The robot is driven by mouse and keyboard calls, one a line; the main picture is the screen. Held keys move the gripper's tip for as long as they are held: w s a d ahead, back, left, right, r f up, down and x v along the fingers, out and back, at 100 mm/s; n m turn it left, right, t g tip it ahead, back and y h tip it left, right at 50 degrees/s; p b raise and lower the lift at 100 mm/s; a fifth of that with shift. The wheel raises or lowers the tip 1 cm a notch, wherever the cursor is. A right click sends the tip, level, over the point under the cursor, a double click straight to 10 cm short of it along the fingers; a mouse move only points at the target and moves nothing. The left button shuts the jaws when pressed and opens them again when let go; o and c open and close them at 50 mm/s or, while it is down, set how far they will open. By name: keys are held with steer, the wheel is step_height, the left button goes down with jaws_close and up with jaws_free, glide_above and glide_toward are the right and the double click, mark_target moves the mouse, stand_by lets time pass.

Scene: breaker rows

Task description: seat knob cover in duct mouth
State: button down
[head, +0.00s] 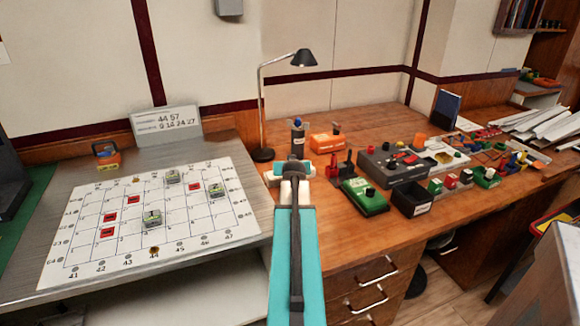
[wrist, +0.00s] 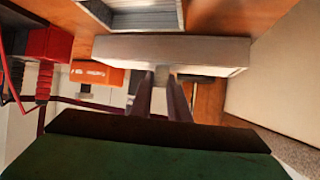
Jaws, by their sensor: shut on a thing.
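My gripper (wrist: 161,97) shows in the wrist view as two dark fingers close together. They reach up to a wide pale grey block (wrist: 215,50) across their tips. I take this block for the knob cover, shut between the fingers, though its shape is only partly visible. Above it is a grey slatted, box-like opening (wrist: 142,16); I cannot tell for sure that it is the duct mouth. It is cut off by the top edge, and I cannot tell whether the block touches it.
A sloped board with a numbered grid (head: 80,240) stands left. On the wooden desk are a lamp (head: 304,58), a green box (head: 363,196), a black bin (head: 411,202) and a grey switch box (head: 384,174). Open desk lies behind these boxes.

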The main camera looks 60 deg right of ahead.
steer(key=c, duration=1.7)
jaws_free()
steer(key=shift+r, duration=0.1)
steer(key=shift+r, duration=0.15)
steer(key=shift+v, duration=4.5)
steer(key=shift+f+b, duration=0.25)
steer(key=shift+b, duration=0.7)
steer(key=shift+b, duration=0.3)
steer(key=b, duration=0.5)
steer(key=shift+s+a+r, duration=0.15)
steer(key=shift+r, duration=0.15)
steer(key=b+v, duration=0.1)
steer(key=b, duration=0.6)
steer(key=shift+s+a+r, duration=0.1)
steer(key=shift+s+a, duration=0.1)
steer(key=shift+a, duration=0.1)
